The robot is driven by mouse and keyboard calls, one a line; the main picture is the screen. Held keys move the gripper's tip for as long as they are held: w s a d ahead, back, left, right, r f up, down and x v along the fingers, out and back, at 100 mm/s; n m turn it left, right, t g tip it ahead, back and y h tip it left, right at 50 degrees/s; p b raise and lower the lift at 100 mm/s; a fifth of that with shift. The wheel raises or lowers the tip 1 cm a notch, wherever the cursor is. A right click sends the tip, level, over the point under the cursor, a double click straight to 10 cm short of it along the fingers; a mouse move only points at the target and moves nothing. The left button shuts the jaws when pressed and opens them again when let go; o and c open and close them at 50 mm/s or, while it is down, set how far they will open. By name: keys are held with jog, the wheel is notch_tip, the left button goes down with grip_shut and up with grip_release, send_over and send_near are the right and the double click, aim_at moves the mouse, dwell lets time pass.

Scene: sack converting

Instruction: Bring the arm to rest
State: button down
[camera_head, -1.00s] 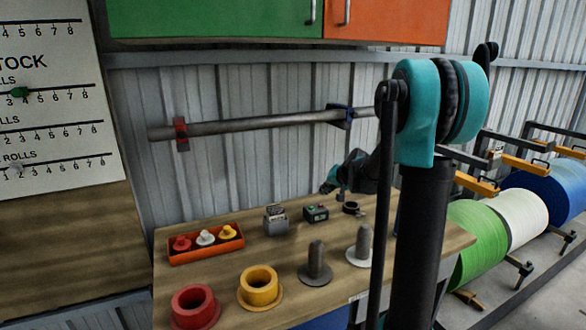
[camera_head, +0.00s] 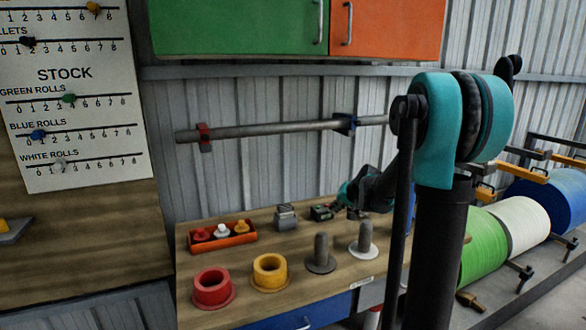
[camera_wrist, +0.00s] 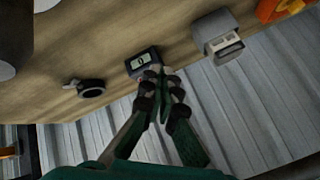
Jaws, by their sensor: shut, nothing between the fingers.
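My gripper (camera_wrist: 160,75) is shut and empty in the wrist view, its dark green fingers together. Its tips show in front of a small dark device with a display (camera_wrist: 143,62), and whether they touch it I cannot tell. In the head view my arm reaches over the back right of the workbench, near that device (camera_head: 322,212). The fingertips are hard to make out there, partly hidden by my arm.
The workbench (camera_head: 290,262) holds a grey box-like device (camera_head: 285,217), an orange tray (camera_head: 252,237) of knobs, a red ring (camera_head: 212,290), a yellow ring (camera_head: 270,273) and two grey pegs. A dark ring clamp (camera_wrist: 91,88) lies nearby. A bar (camera_head: 265,130) spans the wall behind.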

jog(key=s+f, duration=0.1)
jog(key=s, duration=0.5)
jog(key=s+f+n+g+h, duration=0.1)
jog(key=s+f, duration=0.1)
jog(key=s, duration=0.5)
jog(key=s+f+g+h, duration=0.1)
jog(key=s+f, duration=0.1)
jog(key=s, duration=0.5)
jog(key=shift+s+d+f+n, duration=0.15)
jog(key=shift+s+d+n, duration=0.05)
jog(key=shift+d+n, duration=0.2)
jog(key=s+d+f+h, duration=0.1)
jog(key=s+f, duration=0.2)
jog(key=s, duration=0.4)
jog(key=s+d+f+n+g+h, duration=0.1)
jog(key=s+d+f, duration=0.1)
jog(key=s, duration=0.6)
jog(key=shift+f+g, duration=0.3)
jog(key=shift+f, duration=0.35)
jog(key=shift+s, duration=0.1)
